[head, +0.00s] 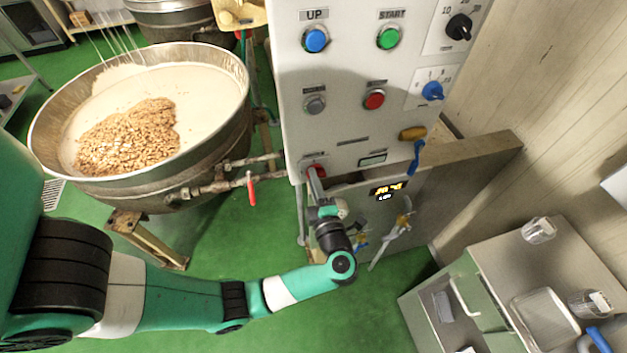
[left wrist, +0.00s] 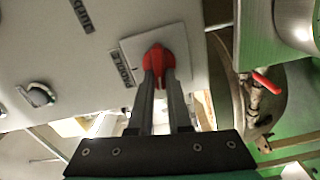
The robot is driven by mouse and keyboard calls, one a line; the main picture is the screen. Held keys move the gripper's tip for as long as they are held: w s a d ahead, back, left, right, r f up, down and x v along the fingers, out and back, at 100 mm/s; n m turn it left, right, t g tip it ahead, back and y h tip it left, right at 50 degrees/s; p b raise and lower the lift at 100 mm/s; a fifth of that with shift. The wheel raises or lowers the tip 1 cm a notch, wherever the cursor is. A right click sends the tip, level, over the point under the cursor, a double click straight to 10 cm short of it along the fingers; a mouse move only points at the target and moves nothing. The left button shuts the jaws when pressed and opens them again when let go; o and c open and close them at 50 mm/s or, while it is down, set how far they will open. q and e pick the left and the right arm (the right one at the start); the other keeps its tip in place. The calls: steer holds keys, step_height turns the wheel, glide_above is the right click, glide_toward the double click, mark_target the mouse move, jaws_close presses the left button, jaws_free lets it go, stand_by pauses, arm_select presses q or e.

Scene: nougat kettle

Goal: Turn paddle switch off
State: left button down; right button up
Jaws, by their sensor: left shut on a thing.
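The paddle switch (left wrist: 158,58) is a red knob on a pale square plate, labelled "PADDLE", on the grey control panel (head: 340,100). My left gripper (left wrist: 160,80) has its two fingers on either side of the red knob and is shut on it. In the head view the red switch (head: 313,170) shows at the panel's lower left edge, partly hidden by my left gripper (head: 318,188). My right gripper is not in view.
A large kettle (head: 235,120) of cream and nuts stands left of the panel, with a red-handled valve (head: 252,188) on its pipe. Other panel controls include a blue button (head: 316,40) and a red button (head: 374,99). A metal cart (head: 490,260) stands at lower right.

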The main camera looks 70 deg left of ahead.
arm_select(q)
steer(key=shift+f+n+b, duration=0.1)
steer(key=shift+n+b, duration=0.3)
steer(key=shift+n, duration=0.6)
steer(key=c, duration=0.9)
jaws_free()
steer(key=shift+o, duration=0.2)
steer(key=s+d, duration=0.1)
steer(key=d, duration=1)
steer(key=shift+d, duration=0.3)
steer(key=shift+a, duration=0.1)
